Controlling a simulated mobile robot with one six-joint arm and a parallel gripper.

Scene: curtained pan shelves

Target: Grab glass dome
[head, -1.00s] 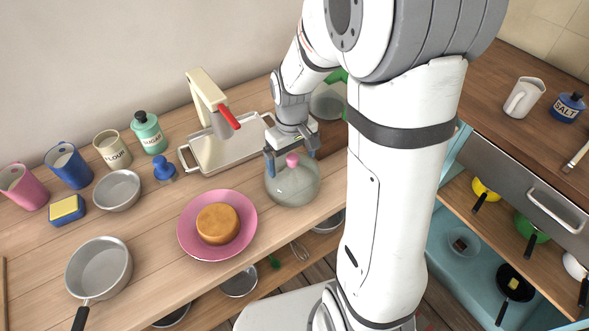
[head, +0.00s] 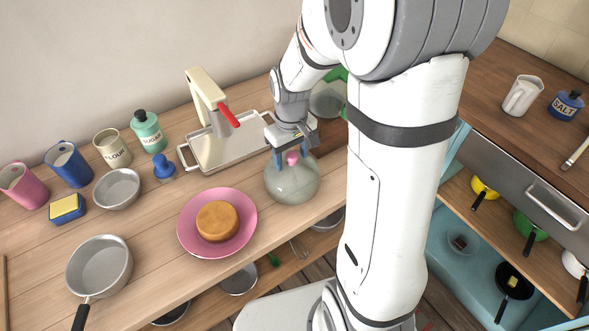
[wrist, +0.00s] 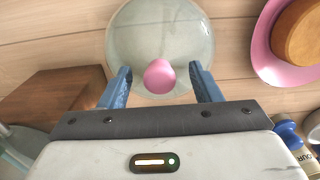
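The glass dome (head: 292,185) is clear with a round pink knob (head: 292,158) on top. It stands upright on the wooden counter, right of the pink plate. My gripper (head: 290,160) is right above the dome, with its blue fingers pointing down on either side of the knob. In the wrist view the dome (wrist: 160,30) and the knob (wrist: 159,77) show between the two fingers (wrist: 160,70). There is a visible gap between each finger and the knob, so the gripper is open and holds nothing.
A pink plate (head: 247,238) with a round cake (head: 217,221) is left of the dome. A tray with a cream press (head: 206,95) with a red handle stands behind. Pans, canisters and a sponge (head: 67,208) fill the left. My arm hides the counter right of the dome.

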